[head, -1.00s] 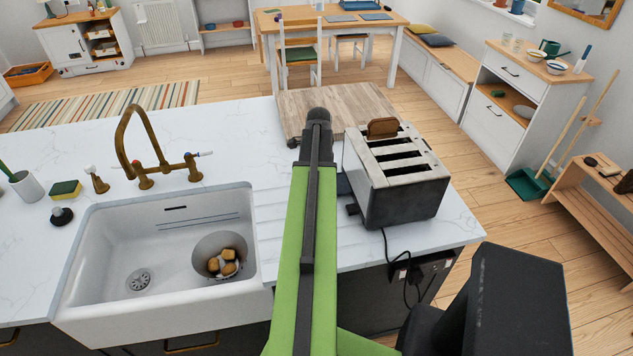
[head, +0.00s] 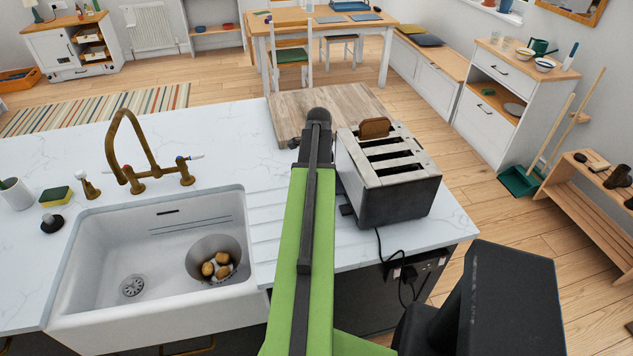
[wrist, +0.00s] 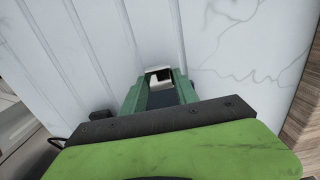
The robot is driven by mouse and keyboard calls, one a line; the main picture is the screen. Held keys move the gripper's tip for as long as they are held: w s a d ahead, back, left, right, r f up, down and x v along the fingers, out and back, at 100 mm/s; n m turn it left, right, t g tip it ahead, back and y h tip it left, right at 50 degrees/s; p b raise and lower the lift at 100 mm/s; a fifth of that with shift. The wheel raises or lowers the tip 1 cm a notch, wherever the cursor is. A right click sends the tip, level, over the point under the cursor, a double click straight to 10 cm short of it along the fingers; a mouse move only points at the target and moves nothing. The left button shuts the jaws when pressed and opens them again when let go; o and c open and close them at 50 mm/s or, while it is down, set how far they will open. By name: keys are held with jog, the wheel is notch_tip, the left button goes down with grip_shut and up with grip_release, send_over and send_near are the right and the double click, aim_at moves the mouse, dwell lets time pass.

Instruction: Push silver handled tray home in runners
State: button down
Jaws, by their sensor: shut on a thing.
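My gripper (wrist: 158,80) shows in the wrist view with its two green fingers shut on a small pale and dark piece (wrist: 160,75), low over the white grooved worktop. This piece looks like the tray's silver handle, but the fingers cover most of it. In the head view my green arm hides the gripper. The silver and black toaster (head: 401,200) stands just right of my arm, with a slice of bread in one slot. I cannot make out the tray's body or its runners in either view.
A white sink (head: 150,313) with a brass tap (head: 137,170) is left of my arm and holds a bowl (head: 203,250) with several brown items. A wooden board (head: 290,108) lies behind. A black cord (head: 393,262) hangs by the toaster. The worktop ends right of the toaster.

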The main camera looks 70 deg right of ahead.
jog(key=shift+s+d, duration=0.5)
jog(key=shift+s, duration=0.2)
jog(key=shift+s+d, duration=0.45)
jog(key=shift+s, duration=0.2)
jog(key=c, duration=0.9)
grip_release()
jog(key=shift+o, duration=0.2)
notch_tip(320, 180, up, 18)
jog(key=p, duration=1.7)
jog(key=shift+f, duration=0.25)
jog(key=shift+w+f, duration=0.1)
